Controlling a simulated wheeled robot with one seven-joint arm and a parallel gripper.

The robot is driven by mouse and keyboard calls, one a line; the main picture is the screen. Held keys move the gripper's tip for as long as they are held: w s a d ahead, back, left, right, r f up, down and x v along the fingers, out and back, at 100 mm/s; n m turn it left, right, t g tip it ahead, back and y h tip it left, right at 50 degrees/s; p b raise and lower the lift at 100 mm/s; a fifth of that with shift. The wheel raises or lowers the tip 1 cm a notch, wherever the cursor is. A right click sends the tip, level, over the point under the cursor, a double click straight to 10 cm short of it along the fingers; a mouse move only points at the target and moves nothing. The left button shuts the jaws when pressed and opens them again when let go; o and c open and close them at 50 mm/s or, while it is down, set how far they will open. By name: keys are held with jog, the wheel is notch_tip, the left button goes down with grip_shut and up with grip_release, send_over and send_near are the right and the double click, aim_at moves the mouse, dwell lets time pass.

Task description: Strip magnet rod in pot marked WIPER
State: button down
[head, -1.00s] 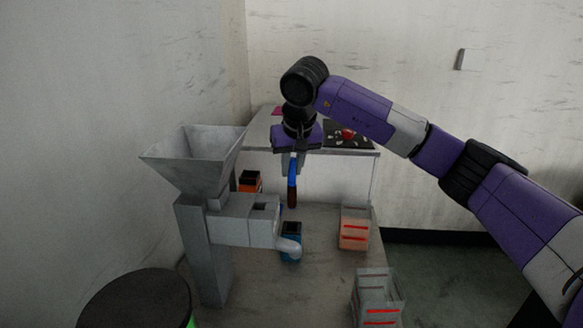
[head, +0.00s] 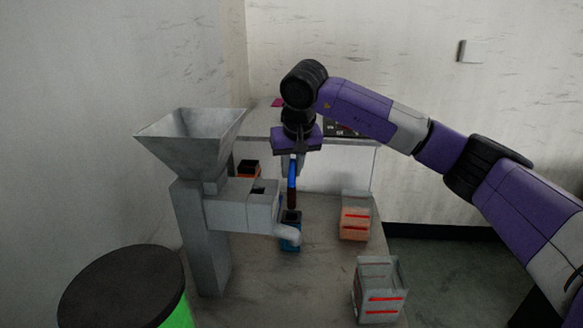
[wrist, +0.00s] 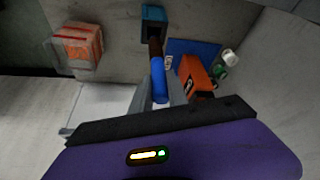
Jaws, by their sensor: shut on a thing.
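The magnet rod (head: 291,172) has a blue handle and a dark brown lower end. My gripper (head: 292,156) is shut on the top of its handle and holds it upright, brown end down. In the wrist view the rod (wrist: 159,80) points at a blue pot (wrist: 153,27). The blue pot (head: 290,240) stands by the machine's spout. The rod's lower end shows right at the pot's mouth; I cannot tell whether it is inside. An orange pot (head: 248,172) stands behind the machine, and shows in the wrist view (wrist: 196,74). I cannot read the pots' markings.
A grey hopper machine (head: 215,215) stands left of the rod, its curved spout (head: 289,233) close to the blue pot. Two clear bins with red stripes stand right, one back (head: 355,217) and one front (head: 380,290). A black-lidded green drum (head: 130,288) is front left.

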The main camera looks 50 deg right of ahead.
aim_at(293, 192)
jog(key=shift+f+b, duration=3.55)
jog(key=shift+f, duration=1.15)
